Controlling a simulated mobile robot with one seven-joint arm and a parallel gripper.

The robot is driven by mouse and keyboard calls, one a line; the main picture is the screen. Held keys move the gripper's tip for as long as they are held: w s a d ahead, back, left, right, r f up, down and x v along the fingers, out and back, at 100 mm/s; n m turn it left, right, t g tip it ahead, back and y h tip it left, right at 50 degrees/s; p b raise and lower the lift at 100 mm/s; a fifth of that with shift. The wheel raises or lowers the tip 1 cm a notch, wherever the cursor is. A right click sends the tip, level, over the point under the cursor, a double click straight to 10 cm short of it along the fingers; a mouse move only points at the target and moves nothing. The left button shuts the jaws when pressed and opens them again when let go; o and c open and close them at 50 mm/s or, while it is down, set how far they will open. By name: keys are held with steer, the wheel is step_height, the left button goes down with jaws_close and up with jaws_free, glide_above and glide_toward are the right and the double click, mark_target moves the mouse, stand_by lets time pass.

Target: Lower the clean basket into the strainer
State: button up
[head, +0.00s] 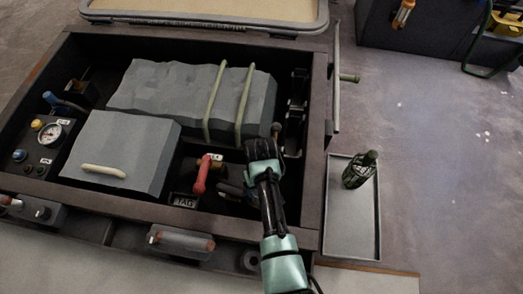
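My arm reaches from the bottom edge into the open engine bay, and my dark gripper (244,187) is low in the bay, just right of a red-handled valve (201,175). Its fingers are dark against dark and partly covered by my own arm. I cannot tell whether they are open or hold a basket. The strainer is not clearly visible; some dark rounded parts show around my gripper. A dark green, roughly cylindrical item (359,170) is in the grey tray (349,225) right of the bay, tilted; I cannot tell if it is a basket.
Two grey blocks, the front one (122,150) with a handle and the rear one (180,88) strapped, fill much of the bay. A gauge panel (44,140) is at left. The bay's right rim (318,130) stands close to my arm. The floor at right is mostly clear.

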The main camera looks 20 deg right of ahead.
steer(key=o, duration=1.3)
steer(key=shift+f, duration=0.1)
step_height(320, 180, up, 13)
steer(key=p, duration=1)
steer(key=shift+d, duration=0.1)
